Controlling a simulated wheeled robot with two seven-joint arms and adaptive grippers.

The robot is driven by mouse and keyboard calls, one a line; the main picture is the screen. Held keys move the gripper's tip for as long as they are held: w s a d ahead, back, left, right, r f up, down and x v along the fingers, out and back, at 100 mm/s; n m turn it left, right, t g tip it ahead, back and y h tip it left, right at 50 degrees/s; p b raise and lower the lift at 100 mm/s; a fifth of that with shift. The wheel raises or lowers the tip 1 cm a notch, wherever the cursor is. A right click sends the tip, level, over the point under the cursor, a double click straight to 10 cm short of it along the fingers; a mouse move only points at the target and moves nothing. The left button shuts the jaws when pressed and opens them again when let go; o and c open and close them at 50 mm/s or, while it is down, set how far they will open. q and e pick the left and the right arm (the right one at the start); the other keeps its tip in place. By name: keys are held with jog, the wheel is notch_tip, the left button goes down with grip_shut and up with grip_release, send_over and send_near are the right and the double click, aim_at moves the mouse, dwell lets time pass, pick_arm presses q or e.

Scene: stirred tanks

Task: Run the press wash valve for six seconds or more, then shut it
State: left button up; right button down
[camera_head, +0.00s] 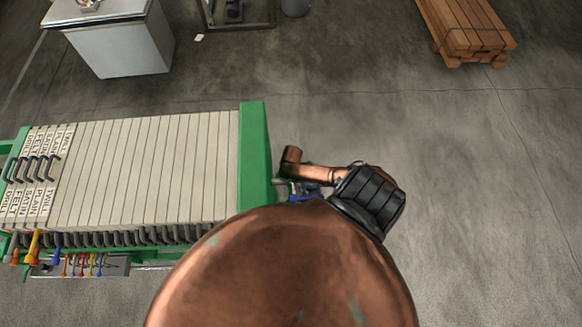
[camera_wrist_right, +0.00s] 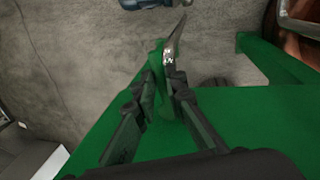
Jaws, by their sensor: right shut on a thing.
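The press (camera_head: 150,165) is a long stack of pale plates with a green end plate (camera_head: 257,155) at its right end, at the left of the head view. My right gripper (camera_wrist_right: 163,80) is in the right wrist view, low over a green surface of the press. Its two dark fingers are close together on a narrow green piece (camera_wrist_right: 159,72), which looks like a handle. A grey metal part stands up beside it. In the head view my copper arm covers most of this spot, just right of the end plate. I cannot tell the valve's position. My left gripper is not seen.
Several coloured levers (camera_head: 85,264) hang at the press's lower left. The concrete floor on the right is clear.

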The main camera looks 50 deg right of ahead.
jog(key=c, duration=2.3)
grip_release()
jog(key=shift+o, duration=0.2)
notch_tip(320, 180, up, 12)
jog(key=s+a, duration=0.1)
jog(key=shift+s+a+f, duration=0.15)
jog(key=shift+s+a, duration=0.05)
jog(key=shift+s, duration=0.2)
